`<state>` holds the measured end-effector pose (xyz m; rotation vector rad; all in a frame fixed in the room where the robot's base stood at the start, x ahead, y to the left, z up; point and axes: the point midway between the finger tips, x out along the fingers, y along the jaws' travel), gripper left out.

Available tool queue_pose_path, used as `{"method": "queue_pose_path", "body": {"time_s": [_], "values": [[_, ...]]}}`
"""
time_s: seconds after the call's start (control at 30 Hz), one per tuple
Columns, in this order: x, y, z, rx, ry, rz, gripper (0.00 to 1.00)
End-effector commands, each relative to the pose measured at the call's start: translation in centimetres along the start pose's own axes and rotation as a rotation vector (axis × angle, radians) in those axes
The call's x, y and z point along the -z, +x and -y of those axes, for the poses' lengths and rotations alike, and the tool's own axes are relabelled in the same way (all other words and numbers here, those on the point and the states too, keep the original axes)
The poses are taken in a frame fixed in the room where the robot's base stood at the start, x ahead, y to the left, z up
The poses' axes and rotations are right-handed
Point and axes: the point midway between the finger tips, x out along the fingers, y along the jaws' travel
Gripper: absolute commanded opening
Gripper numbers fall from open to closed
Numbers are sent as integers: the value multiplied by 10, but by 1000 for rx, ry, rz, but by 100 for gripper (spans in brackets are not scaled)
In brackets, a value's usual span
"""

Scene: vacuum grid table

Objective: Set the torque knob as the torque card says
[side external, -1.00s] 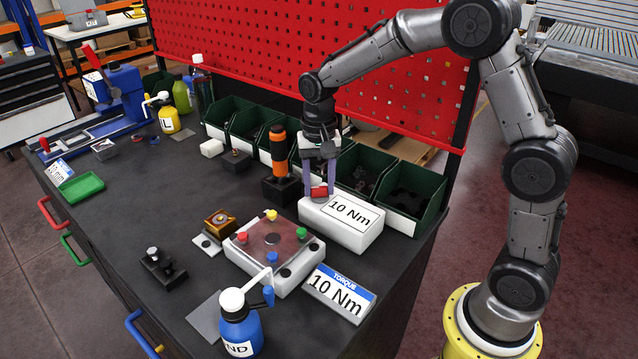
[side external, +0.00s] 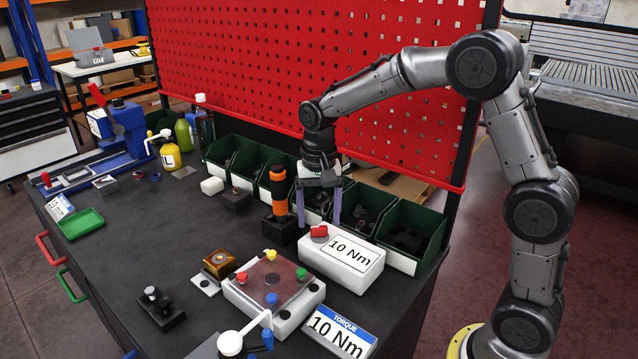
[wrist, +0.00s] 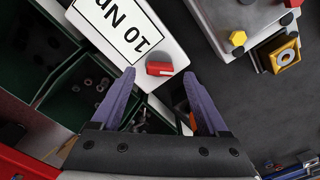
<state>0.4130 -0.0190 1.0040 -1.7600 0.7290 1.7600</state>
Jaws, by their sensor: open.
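The torque card (side external: 340,331) stands at the front right of the bench, with a blue TORQUE header and "10 Nm". Behind it is a white box (side external: 345,264) whose label reads "10 Nm". The red torque knob (side external: 319,232) sits on the box's left end; in the wrist view the knob (wrist: 159,68) lies between the fingertip lines, just ahead of them. My gripper (side external: 318,224) is open and empty, its purple fingers apart just behind and above the knob. The fingers (wrist: 159,76) look clear of the knob in the wrist view.
A white fixture with coloured knobs (side external: 310,303) stands in front of the box. An orange-handled tool (side external: 278,190) stands upright in a black block just left of my gripper. Green bins (side external: 410,240) line the back. The bench's left middle is mostly clear.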

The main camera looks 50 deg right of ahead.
Motion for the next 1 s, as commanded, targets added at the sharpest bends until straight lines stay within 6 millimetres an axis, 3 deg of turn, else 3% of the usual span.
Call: {"method": "queue_pose_path", "body": {"time_s": [0.3, 0.5, 0.7, 1.0], "values": [[1, -71, 1, 5, 0, -5, 78], [1, -102, 0, 3, 0, -3, 78], [0, -114, 0, 1, 0, -1, 78], [0, -115, 0, 1, 0, -1, 78]]}}
